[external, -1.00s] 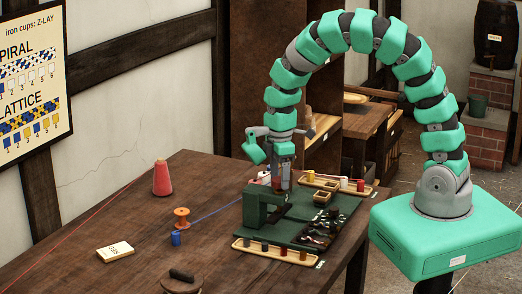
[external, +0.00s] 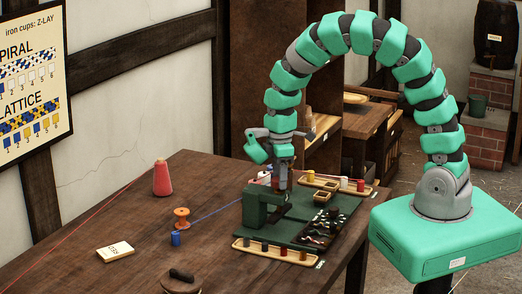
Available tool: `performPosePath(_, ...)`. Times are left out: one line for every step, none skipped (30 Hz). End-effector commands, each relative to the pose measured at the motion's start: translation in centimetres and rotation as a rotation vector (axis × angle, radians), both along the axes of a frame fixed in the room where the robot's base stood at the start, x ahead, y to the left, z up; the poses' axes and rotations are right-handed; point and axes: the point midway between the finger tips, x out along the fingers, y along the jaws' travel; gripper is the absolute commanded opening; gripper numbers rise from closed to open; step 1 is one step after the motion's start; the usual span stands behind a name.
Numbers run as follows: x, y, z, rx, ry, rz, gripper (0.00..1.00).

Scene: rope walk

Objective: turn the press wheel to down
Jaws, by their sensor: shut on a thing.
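The green press (external: 255,212) stands on a green board on the wooden table. My gripper (external: 284,178) points down at the press's top right side, and it is shut there. The press wheel itself is hidden behind the gripper and arm, so I cannot tell its turn position. A dark plate (external: 322,233) with small pale and dark pieces lies to the right of the press on the green board.
Wooden trays with small cups stand at the front (external: 268,253) and back (external: 352,186) of the board. A blue cord runs towards the press.

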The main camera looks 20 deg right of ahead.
Motion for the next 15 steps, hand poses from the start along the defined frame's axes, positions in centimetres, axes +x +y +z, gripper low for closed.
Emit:
performPosePath(0.1, 0.02, -0.12, 0.002, -0.004, -0.025, 0.22)
performPosePath(0.11, 0.03, -0.13, 0.002, -0.004, -0.043, 0.22)
performPosePath(0.12, 0.03, -0.14, 0.002, -0.004, -0.071, 0.22)
performPosePath(0.12, 0.05, -0.15, 0.003, -0.004, -0.093, 0.22)
performPosePath(0.12, 0.05, -0.15, 0.003, -0.004, -0.117, 0.22)
performPosePath(0.12, 0.05, -0.16, 0.003, -0.004, -0.15, 0.22)
performPosePath(0.12, 0.04, -0.16, 0.003, -0.004, -0.177, 0.22)
performPosePath(0.12, 0.03, -0.16, 0.003, -0.004, -0.204, 0.22)
performPosePath(0.11, 0.02, -0.14, 0.003, -0.004, -0.241, 0.22)
performPosePath(0.1, 0.01, -0.14, 0.003, -0.004, -0.27, 0.22)
performPosePath(0.09, 0.01, -0.13, 0.003, -0.003, -0.299, 0.22)
performPosePath(0.08, 0.0, -0.13, 0.003, -0.003, -0.338, 0.22)
performPosePath(0.08, 0.0, -0.12, 0.003, -0.003, -0.367, 0.22)
performPosePath(0.08, 0.0, -0.12, 0.003, -0.003, -0.395, 0.22)
performPosePath(0.09, -0.01, -0.11, 0.002, -0.003, -0.434, 0.22)
